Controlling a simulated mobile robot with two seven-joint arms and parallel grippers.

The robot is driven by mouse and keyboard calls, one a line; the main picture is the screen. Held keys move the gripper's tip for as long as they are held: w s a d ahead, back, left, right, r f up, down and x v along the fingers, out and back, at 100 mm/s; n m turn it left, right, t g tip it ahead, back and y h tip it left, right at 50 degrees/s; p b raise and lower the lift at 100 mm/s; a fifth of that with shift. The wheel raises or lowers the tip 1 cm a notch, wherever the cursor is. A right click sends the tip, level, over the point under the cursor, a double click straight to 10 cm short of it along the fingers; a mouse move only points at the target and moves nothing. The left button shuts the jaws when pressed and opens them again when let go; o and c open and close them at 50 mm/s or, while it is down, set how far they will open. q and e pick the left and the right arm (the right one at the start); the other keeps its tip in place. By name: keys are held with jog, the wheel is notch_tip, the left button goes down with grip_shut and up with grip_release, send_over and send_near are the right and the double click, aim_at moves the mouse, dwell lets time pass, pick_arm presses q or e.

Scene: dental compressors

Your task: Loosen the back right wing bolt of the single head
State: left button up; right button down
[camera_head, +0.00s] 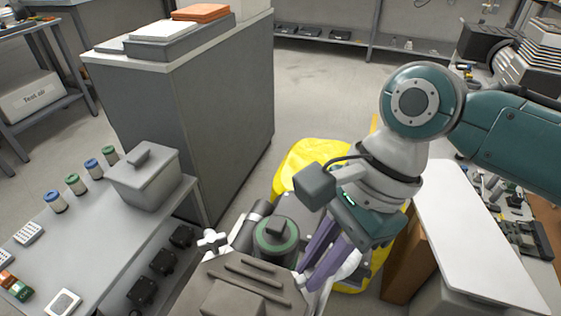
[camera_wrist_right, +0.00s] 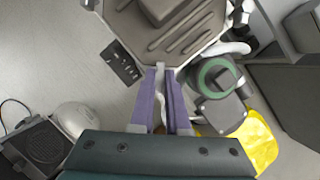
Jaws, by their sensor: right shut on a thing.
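The compressor's grey single head (camera_head: 228,272) fills the bottom middle of the head view. In the right wrist view the head (camera_wrist_right: 165,30) is at the top. My right gripper (camera_head: 312,262) reaches down to the head's edge with its purple fingers. In the right wrist view its fingers (camera_wrist_right: 163,72) are close together, shut on a pale wing bolt at the head's edge, mostly hidden between the fingertips. Another white wing bolt (camera_head: 212,240) stands at the head's left corner in the head view. My left gripper is not in view.
A black cylinder with a green ring (camera_head: 276,237) stands beside the head, close to my right fingers. A yellow bag-like thing (camera_head: 305,160) lies behind. A grey table (camera_head: 110,215) with a lidded box (camera_head: 145,180) is left; a white panel (camera_head: 480,235) is right.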

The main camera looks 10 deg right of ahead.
jog(key=shift+a+r+n+g+p, duration=0.1)
jog(key=shift+r+n+g+p, duration=0.25)
jog(key=shift+n+p, duration=0.7)
jog(key=shift+w+f+p, duration=0.1)
jog(key=shift+p, duration=0.35)
jog(key=shift+f+n+g+h, duration=0.25)
jog(key=shift+n+g, duration=0.3)
jog(key=shift+n, duration=0.5)
jog(key=n, duration=0.2)
jog(key=shift+w+a+n+g+h+b, duration=0.1)
jog(key=shift+n+g+h+b, duration=0.2)
jog(key=shift+n+g+h, duration=0.1)
jog(key=n, duration=0.2)
jog(key=n+h+b, duration=0.1)
jog(key=n, duration=0.1)
jog(key=shift+a+n+g+h+b, duration=0.1)
jog(key=shift+n+g+h+b, duration=0.2)
jog(key=shift+g, duration=0.1)
jog(key=n+h+b, duration=0.1)
jog(key=n, duration=0.2)
jog(key=shift+a+n+h, duration=0.1)
jog(key=shift+n+h, duration=0.55)
jog(key=shift+n, duration=0.95)
jog(key=c, duration=0.9)
grip_release()
